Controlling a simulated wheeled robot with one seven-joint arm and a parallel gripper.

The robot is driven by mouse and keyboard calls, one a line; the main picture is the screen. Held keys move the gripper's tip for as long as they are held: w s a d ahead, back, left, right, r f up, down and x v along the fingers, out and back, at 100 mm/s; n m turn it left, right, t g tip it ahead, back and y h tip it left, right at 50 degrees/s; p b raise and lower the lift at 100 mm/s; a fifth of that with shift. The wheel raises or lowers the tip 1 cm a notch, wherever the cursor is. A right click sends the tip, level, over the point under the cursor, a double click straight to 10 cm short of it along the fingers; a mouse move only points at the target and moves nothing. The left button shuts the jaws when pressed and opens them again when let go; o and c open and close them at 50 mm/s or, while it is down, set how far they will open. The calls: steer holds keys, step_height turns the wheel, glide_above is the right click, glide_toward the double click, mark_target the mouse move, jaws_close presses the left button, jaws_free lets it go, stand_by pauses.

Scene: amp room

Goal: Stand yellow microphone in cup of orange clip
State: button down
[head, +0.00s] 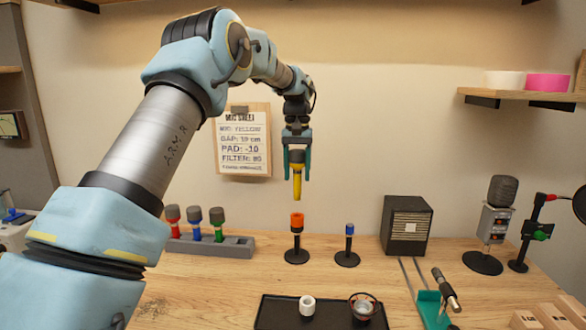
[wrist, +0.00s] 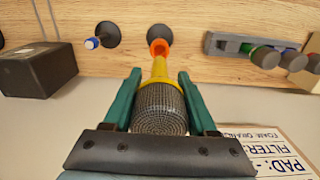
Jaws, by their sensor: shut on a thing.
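My gripper (head: 297,155) is shut on the yellow microphone (head: 297,184) and holds it upright in the air, its yellow handle pointing down. In the wrist view my gripper (wrist: 161,95) has its green fingers on either side of the microphone's dark mesh head (wrist: 161,108). The orange clip (head: 297,221) stands on a round black base on the table, below the microphone's lower end. A gap shows between them in the head view. In the wrist view the orange clip (wrist: 159,47) lines up just beyond the handle's end, and the handle partly hides it.
A blue clip stand (head: 348,245) is right of the orange one. A grey rack (head: 215,246) with red, blue and green microphones stands to the left. A black tray (head: 275,318) holds a white ring and a dark round item in front. A dark speaker box (head: 405,226) is at right.

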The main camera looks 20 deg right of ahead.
mark_target(297, 196)
steer(key=shift+f, duration=1.35)
steer(key=shift+f+b, duration=1.15)
steer(key=shift+f, duration=1.4)
steer(key=shift+c, duration=0.6)
jaws_free()
step_height(297, 196, up, 11)
steer(key=b, duration=0.2)
steer(key=shift+f+b, duration=0.1)
steer(key=shift+b, duration=0.3)
